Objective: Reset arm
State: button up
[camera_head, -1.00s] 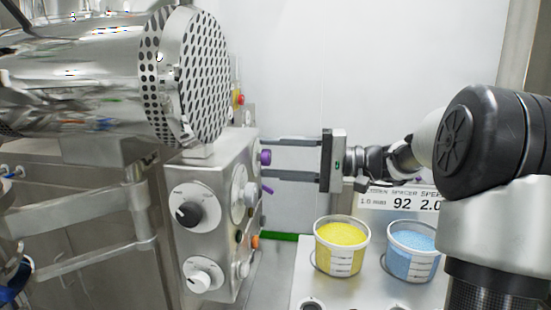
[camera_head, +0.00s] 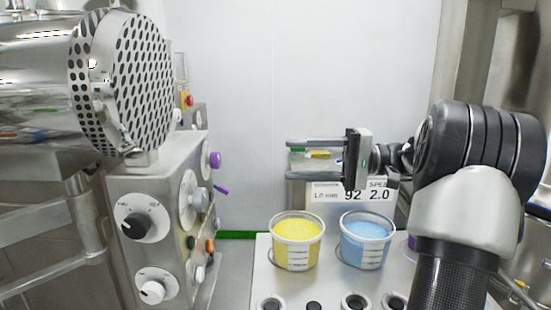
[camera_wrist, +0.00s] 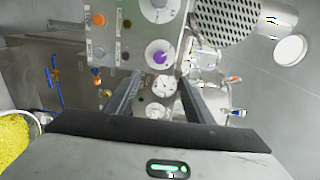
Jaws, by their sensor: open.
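My gripper (camera_head: 290,155) is open and empty in the head view, its two long fingers pointing left. It is above and behind the yellow and blue tubs, in front of the white wall, and well to the right of the steel control box (camera_head: 160,220). In the wrist view my gripper's fingers (camera_wrist: 155,90) are apart with nothing between them. Beyond them, the control panel (camera_wrist: 105,40) with a purple knob (camera_wrist: 160,54) and dials shows at a distance. The purple knob also shows in the head view (camera_head: 214,160).
A tub of yellow granules (camera_head: 297,240) and a tub of blue granules (camera_head: 366,240) stand on a light bench top (camera_head: 262,275) with round fittings along its front. A display panel (camera_head: 350,193) stands behind them. A perforated steel drum (camera_head: 135,80) is at upper left.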

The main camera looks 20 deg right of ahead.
jog(key=shift+s+d, duration=0.25)
jog(key=shift+d, duration=0.3)
